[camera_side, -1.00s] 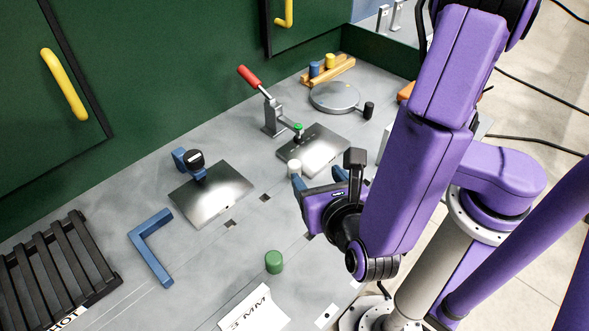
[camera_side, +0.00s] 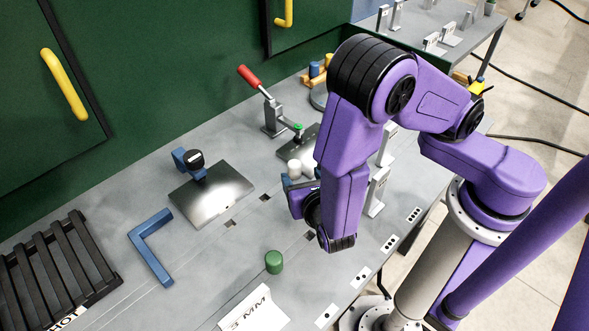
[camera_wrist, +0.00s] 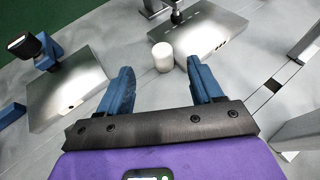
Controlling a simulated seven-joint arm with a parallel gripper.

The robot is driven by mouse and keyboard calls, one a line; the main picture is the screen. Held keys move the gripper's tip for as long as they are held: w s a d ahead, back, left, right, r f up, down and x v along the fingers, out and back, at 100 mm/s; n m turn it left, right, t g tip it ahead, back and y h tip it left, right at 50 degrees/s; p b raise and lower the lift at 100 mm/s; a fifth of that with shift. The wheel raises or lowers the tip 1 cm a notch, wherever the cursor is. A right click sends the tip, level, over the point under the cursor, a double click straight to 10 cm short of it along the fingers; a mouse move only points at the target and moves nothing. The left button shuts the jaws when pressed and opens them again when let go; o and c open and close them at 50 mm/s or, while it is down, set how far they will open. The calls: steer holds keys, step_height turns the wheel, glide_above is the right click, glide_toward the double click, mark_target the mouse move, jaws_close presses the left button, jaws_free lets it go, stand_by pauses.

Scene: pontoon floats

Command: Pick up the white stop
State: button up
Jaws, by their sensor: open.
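The white stop (camera_side: 294,167) is a short white cylinder standing upright on the grey bench, between two metal plates. It also shows in the wrist view (camera_wrist: 163,57), ahead of my gripper and in line with the gap between its fingers. My gripper (camera_wrist: 158,70) has two blue fingers spread apart with nothing between them. In the side view, my gripper (camera_side: 303,182) is just in front of the stop, partly hidden by my arm.
A metal plate with a blue-and-black clamp (camera_side: 212,196) lies left of the stop. A second plate (camera_wrist: 206,38) with a red-handled clamp (camera_side: 272,110) is behind it. Grey upright blocks (camera_side: 376,190) stand at right. A green cylinder (camera_side: 274,262) stands in front, with bare bench around it.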

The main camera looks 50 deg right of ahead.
mark_target(295, 166)
steer(key=shift+x, duration=3.7)
steer(key=shift+s+f, duration=0.1)
steer(key=shift+f, duration=0.05)
jaws_close()
